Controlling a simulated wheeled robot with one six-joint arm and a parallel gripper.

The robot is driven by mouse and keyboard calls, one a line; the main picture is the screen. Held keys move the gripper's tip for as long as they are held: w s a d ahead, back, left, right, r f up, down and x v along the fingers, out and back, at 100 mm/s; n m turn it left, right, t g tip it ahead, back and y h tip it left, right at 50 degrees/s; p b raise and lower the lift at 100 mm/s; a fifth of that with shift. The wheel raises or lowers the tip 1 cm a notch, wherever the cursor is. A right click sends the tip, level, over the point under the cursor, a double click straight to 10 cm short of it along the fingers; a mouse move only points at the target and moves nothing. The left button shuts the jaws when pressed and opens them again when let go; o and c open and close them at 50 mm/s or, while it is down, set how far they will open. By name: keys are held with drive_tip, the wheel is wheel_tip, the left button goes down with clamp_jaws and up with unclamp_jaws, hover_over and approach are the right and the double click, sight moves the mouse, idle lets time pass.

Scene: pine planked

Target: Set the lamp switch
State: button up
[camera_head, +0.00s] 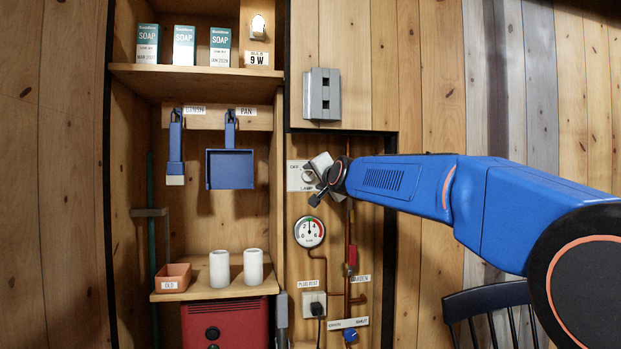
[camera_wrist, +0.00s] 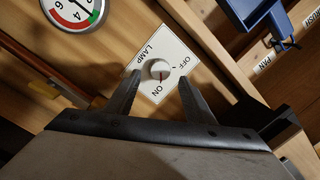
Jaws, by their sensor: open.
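The lamp switch is a round white knob (camera_wrist: 157,70) on a white plate marked OFF, ON and LAMP. In the wrist view a small red mark on the knob is on the side facing ON. In the head view the plate (camera_head: 293,176) is on the wall right of the shelves, and its right part is hidden by my gripper (camera_head: 312,184). In the wrist view my gripper (camera_wrist: 160,78) is open, one finger on each side of the knob with gaps visible. I cannot tell how far the fingertips are from the plate.
Below the switch are a pressure gauge (camera_head: 309,231), copper pipes and a plug in a socket (camera_head: 314,304). A grey box (camera_head: 322,95) is above. On the left, a blue dustpan (camera_head: 230,168) hangs beside a brush (camera_head: 176,150). A dark chair (camera_head: 490,305) stands lower right.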

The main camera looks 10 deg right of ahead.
sight(309, 176)
drive_tip(key=shift+w+a, duration=0.2)
drive_tip(key=shift+w, duration=2.05)
drive_tip(key=c, duration=1.1)
drive_tip(key=shift+o, duration=0.2)
